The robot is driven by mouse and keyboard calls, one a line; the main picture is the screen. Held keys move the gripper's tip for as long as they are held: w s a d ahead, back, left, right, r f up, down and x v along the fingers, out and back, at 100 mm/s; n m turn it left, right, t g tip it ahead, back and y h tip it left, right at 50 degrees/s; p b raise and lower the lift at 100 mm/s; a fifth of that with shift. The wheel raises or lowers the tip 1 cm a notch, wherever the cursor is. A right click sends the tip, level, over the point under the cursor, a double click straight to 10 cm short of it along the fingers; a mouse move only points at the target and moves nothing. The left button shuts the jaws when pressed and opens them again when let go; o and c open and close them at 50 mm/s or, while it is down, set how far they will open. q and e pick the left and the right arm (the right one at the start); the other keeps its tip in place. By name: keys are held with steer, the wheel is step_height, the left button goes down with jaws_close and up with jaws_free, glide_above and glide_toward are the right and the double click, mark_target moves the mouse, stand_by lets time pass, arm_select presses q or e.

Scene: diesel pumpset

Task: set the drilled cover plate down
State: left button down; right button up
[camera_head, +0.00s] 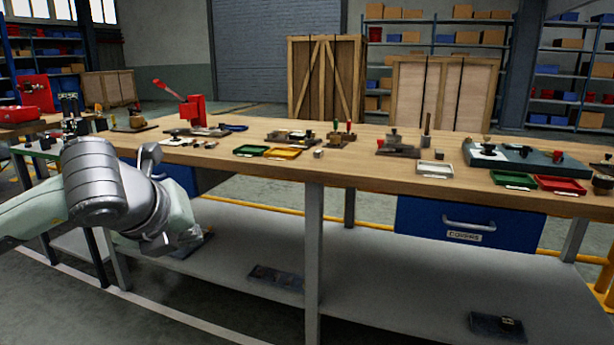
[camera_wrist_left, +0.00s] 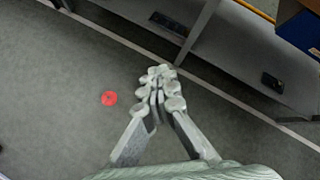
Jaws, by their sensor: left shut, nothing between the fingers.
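My left gripper (camera_wrist_left: 159,82) is shut, with its fingers together and nothing held between them. In the head view the left arm reaches in from the left, in front of the bench's left end, and its fingertips are hard to make out there. A flat red round piece (camera_wrist_left: 109,98) with a small dark spot at its middle lies on the grey floor in the left wrist view. It is to the left of the fingers and apart from them. I cannot tell whether it is the drilled cover plate. No other plate can be clearly identified. My right gripper is not in view.
The long wooden bench (camera_head: 370,178) holds green, orange, white and red trays, small fixtures and a red press (camera_head: 192,110). A grey lower shelf (camera_head: 380,262) carries dark flat items. A blue drawer (camera_head: 468,222) hangs at the right. The floor near the red piece is clear.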

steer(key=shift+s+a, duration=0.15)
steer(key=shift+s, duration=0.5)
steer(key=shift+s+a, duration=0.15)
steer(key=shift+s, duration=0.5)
